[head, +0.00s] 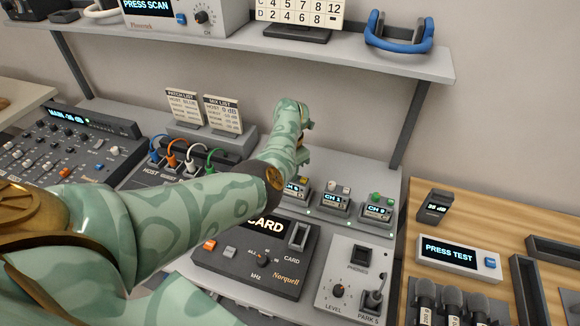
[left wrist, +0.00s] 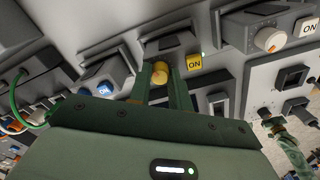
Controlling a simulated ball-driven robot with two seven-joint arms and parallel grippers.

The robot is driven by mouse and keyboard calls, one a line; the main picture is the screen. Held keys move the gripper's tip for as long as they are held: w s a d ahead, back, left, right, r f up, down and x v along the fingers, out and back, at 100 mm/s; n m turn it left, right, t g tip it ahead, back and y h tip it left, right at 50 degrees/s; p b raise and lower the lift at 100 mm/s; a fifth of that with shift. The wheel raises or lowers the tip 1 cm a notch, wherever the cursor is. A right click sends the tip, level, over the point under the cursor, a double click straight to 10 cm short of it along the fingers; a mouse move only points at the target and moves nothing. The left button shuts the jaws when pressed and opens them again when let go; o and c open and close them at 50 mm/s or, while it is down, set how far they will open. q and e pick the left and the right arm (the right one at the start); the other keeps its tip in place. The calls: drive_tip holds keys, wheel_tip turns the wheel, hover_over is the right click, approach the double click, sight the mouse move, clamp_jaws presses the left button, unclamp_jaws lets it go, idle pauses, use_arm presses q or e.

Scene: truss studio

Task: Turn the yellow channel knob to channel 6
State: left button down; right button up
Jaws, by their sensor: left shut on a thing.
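The yellow channel knob (left wrist: 160,73) shows in the left wrist view on the front of a grey receiver, with a yellow ON button (left wrist: 194,62) to its right. My left gripper (left wrist: 161,78) has its two dark green fingers shut around the knob. In the head view my left arm hides the knob and most of this gripper. The partly covered display (head: 293,188) there seems to end in a 5. A mint-green part of my right arm shows at the lower right of the left wrist view. Its gripper (left wrist: 273,123) is too small to read.
Receivers showing CH 1 (head: 334,200) and CH 9 (head: 376,211) stand close to the right. The CARD recorder (head: 258,262) and a LEVEL panel (head: 345,272) lie in front. A mixer (head: 68,152) stands left. A shelf (head: 330,58) hangs above.

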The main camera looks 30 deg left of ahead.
use_arm(q)
drive_tip(key=shift+m+p, duration=0.35)
drive_tip(key=shift+m, duration=0.75)
drive_tip(key=c, duration=1.3)
unclamp_jaws()
drive_tip(key=shift+r, duration=0.1)
wheel_tip(320, 180, up, 16)
drive_tip(key=p, duration=0.6)
drive_tip(key=shift+r+p, duration=0.1)
drive_tip(key=shift+p, duration=0.2)
